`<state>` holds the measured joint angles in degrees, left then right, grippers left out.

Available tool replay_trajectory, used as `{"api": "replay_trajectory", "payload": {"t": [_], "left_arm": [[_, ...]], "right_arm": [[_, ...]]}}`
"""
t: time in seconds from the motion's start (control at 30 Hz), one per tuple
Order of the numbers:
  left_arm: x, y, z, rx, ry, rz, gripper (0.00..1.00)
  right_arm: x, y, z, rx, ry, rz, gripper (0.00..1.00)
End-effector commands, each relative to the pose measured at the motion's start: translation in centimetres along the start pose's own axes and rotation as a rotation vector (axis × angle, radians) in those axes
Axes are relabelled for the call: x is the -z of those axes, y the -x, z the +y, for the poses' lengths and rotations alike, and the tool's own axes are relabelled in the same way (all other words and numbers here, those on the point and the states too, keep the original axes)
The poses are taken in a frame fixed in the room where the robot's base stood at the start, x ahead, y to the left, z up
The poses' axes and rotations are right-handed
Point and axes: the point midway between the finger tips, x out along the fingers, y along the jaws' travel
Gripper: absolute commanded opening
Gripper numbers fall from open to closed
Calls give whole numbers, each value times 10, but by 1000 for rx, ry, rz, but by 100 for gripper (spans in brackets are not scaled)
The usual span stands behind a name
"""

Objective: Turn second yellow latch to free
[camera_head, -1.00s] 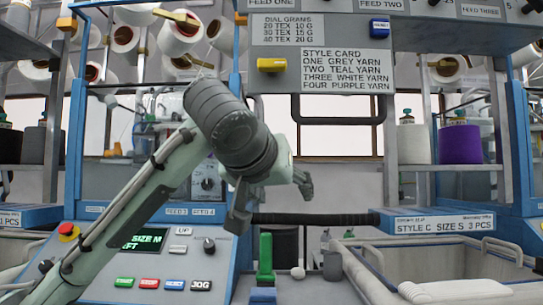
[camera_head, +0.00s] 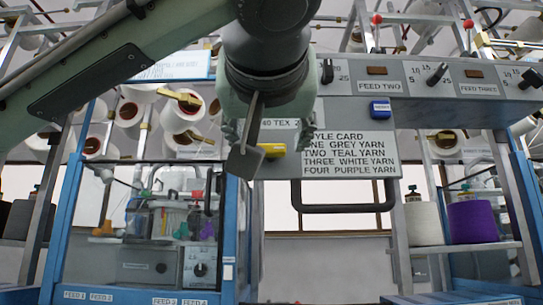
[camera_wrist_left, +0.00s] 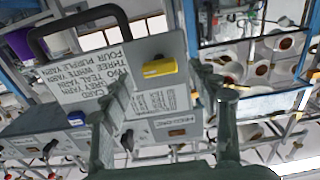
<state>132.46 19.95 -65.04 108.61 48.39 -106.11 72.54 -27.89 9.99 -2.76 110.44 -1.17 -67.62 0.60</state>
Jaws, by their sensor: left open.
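A yellow latch (camera_head: 272,150) sits on the grey panel with the style card (camera_head: 350,153). In the head view my left gripper (camera_head: 266,138) partly covers it. The wrist view shows the latch (camera_wrist_left: 159,67) whole, its long side running roughly across the picture. My left gripper (camera_wrist_left: 163,82) is open. Its fingers appear on either side of the latch, with nothing between them that I can see held. Whether a finger touches the latch, I cannot tell. My right gripper is in neither view.
A blue latch (camera_head: 380,109) is on the same panel to the right. A black bar handle (camera_head: 344,208) hangs below the panel. Knobs labelled feed two and feed three line the upper rail (camera_head: 455,85). White yarn spools (camera_head: 182,112) are at left; a purple cone (camera_head: 470,222) stands on the right shelf.

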Motion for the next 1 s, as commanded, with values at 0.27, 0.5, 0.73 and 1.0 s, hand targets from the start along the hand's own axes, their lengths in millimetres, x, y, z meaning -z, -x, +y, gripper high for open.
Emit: {"api": "replay_trajectory", "payload": {"t": [0.27, 0.5, 0.73, 1.0], "left_arm": [[1, -27, 0, -1, -1, 1, 60], [0, -29, 0, -2, -1, 1, 60], [0, -28, 0, -2, -1, 1, 36], [0, -28, 0, -1, -1, 1, 10]], "right_arm": [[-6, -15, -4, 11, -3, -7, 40], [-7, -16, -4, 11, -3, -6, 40], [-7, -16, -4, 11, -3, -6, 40], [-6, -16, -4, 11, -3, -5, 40]]}}
